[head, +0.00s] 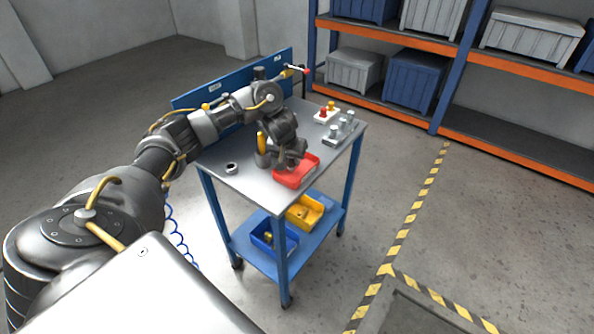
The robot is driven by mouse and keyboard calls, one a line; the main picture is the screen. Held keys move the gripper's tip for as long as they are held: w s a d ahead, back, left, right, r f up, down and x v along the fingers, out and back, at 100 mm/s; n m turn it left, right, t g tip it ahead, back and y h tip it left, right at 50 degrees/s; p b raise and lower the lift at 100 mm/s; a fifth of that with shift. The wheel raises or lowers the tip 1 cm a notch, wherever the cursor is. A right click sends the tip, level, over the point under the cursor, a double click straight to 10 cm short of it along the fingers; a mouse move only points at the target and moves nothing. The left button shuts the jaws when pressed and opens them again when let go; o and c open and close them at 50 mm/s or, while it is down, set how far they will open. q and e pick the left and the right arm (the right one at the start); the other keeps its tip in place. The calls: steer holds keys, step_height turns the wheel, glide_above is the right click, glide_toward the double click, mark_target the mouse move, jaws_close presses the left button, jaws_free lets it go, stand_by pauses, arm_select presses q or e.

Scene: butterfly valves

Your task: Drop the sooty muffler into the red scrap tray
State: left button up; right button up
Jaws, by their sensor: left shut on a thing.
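The red scrap tray (305,171) sits near the front right edge of the metal workbench top. My left gripper (292,162) hangs fingers down over the tray's left part. It is shut on a small dark thing, taken to be the sooty muffler. The thing is mostly hidden by the dark fingers and hard to tell apart from them. I cannot tell whether it touches the tray. My right gripper is not in view.
A metal ring (231,168) lies on the bench (240,185) at left. A grey block with fittings (341,131) and a white block (326,115) are behind. Yellow (304,212) and blue bins (273,238) sit below.

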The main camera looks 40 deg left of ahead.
arm_select(q)
steer(key=o, duration=1)
steer(key=shift+r, duration=0.1)
steer(key=shift+r+p, duration=0.3)
steer(key=p+v, duration=0.5)
steer(key=v, duration=0.5)
steer(key=shift+d, duration=0.15)
